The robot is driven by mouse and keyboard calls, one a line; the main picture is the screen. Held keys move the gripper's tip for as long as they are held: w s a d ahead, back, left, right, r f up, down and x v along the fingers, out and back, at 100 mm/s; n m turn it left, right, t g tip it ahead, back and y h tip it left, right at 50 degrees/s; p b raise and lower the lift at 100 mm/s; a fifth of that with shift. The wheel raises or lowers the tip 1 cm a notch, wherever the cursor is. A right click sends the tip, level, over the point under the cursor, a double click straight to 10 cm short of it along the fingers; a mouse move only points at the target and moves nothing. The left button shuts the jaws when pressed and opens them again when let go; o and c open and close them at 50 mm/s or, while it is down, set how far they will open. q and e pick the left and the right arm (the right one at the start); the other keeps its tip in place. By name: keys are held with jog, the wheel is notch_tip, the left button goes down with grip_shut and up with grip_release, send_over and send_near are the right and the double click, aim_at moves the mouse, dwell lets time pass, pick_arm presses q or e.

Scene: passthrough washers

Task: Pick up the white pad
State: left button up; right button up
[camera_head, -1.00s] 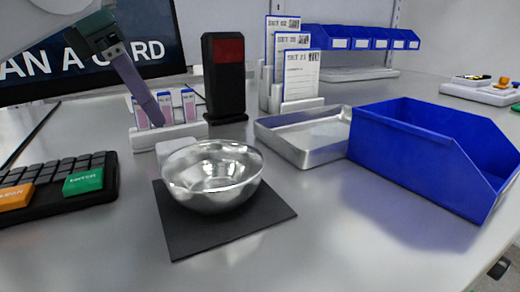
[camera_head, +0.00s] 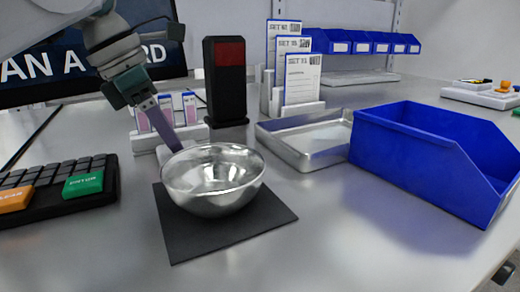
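The white pad (camera_head: 167,156) lies just behind the metal bowl (camera_head: 213,182), which hides part of it. The bowl sits on a dark square mat (camera_head: 240,225). My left gripper (camera_head: 176,147) reaches down from the upper left, with its purple-grey finger slanting toward the pad. Its tip is at or very near the pad; I cannot tell whether they touch. The fingers overlap in this view, so their opening is unclear. My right gripper is out of view.
A card holder (camera_head: 170,138) stands close behind the gripper, with a black reader (camera_head: 226,85) behind it. A keypad (camera_head: 60,187) lies at left. A metal tray (camera_head: 305,138) and blue bin (camera_head: 425,150) stand at right. The front right table is clear.

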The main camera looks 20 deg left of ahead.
pick_arm(q)
jog(key=c, duration=0.9)
jog(key=shift+r, duration=0.15)
